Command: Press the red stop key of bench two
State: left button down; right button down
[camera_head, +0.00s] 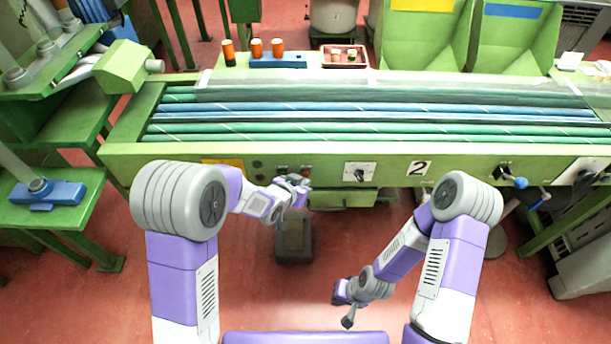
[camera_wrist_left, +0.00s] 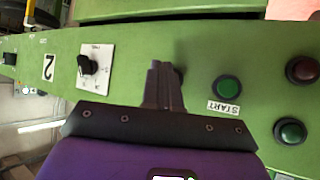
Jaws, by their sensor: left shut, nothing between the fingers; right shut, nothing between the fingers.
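Bench two (camera_head: 229,152) is the green bench with a "2" plate (camera_head: 419,168) on its front panel. A small red key (camera_head: 306,172) shows on this panel, right of a green key (camera_head: 283,171), just above my left gripper (camera_head: 301,183). In the left wrist view, my left gripper (camera_wrist_left: 163,85) is shut and empty, pointing at the panel between the green START key (camera_wrist_left: 229,88) and a black rotary switch (camera_wrist_left: 87,65). The red key is hidden there behind the fingers; only a dark edge shows. I cannot tell whether they touch it. My right gripper (camera_head: 347,316) is shut, low over the floor.
A dark red lamp (camera_wrist_left: 303,70) and a dark green lamp (camera_wrist_left: 291,131) sit beyond the START key. A grey block (camera_head: 294,240) stands on the floor below the panel. Blue-knobbed levers (camera_head: 520,183) stick out at the right.

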pick_arm(q)
jog(key=shift+s, duration=0.35)
jog(key=s+b, duration=0.1)
jog(key=s, duration=0.4)
dwell(0.3)
dwell(0.7)
jog(key=s+a+f+n+g+y+p, duration=0.2)
jog(key=s+a+f+n+g+p, duration=0.2)
jog(key=s+a+f, duration=0.55)
jog(key=s+f+n+g+p, duration=0.3)
jog(key=s+f+n+g, duration=0.1)
jog(key=s, duration=0.7)
jog(key=shift+s+d+f+n+g+h, duration=0.2)
jog(key=shift+d+f+n+g+h, duration=0.1)
jog(key=shift+f, duration=0.55)
